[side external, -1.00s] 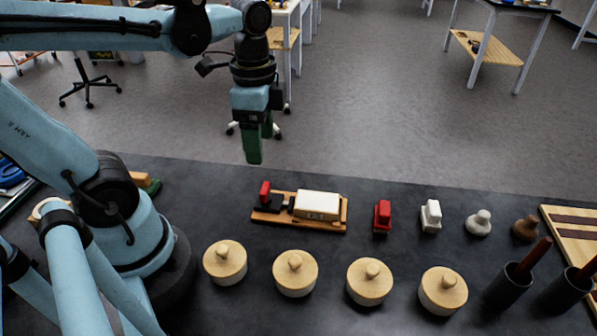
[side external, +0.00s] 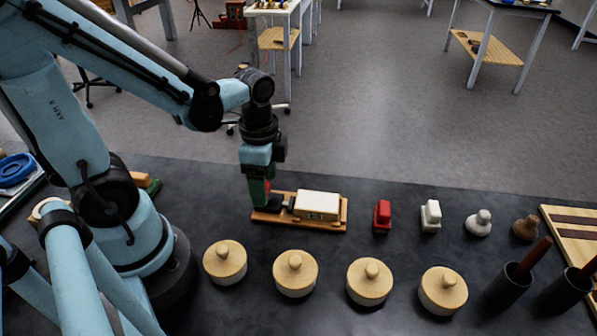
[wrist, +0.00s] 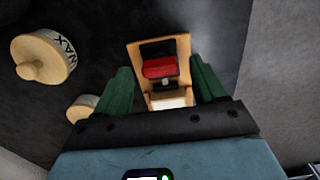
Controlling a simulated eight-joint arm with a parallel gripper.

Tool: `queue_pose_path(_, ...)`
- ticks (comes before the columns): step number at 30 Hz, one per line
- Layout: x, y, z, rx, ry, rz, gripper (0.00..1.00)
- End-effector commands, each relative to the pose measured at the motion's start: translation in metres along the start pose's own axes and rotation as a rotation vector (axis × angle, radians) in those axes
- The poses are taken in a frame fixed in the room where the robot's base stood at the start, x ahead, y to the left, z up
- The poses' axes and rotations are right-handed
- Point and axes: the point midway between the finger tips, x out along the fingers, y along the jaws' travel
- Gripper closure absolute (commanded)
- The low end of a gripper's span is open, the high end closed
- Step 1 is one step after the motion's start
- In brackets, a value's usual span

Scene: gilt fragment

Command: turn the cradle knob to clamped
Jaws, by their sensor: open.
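The cradle (side external: 335,226) is a wooden base carrying a black block and a white block (side external: 318,205). Its red knob (wrist: 158,69) stands at the left end in the side view, mostly hidden behind my fingers there. In the wrist view, the knob lies between my two green fingers, with dark gaps on both sides. My gripper (side external: 259,194) is open, pointing down at the knob end of the cradle. I cannot tell whether the fingertips are fully down around the knob.
Several round wooden-lidded jars (side external: 295,272) stand in front of the cradle. A red stamp-like block (side external: 382,216), a white one (side external: 431,215) and small knobbed pieces stand to the right. Dark cups with sticks (side external: 508,285) stand at the far right.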

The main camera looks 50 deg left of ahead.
Motion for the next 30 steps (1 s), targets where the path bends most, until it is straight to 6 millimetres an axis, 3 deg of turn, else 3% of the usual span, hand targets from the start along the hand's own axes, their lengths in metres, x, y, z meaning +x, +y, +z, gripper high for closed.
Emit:
queue_pose_path(13,0.0052,0.0002,0.0002,0.000,0.000,0.000,0.30)
queue_pose_path(24,0.0051,0.0003,0.0002,0.000,0.000,0.000,0.85)
queue_pose_path(30,0.0051,0.0004,0.0002,-0.011,0.000,0.001,0.86)
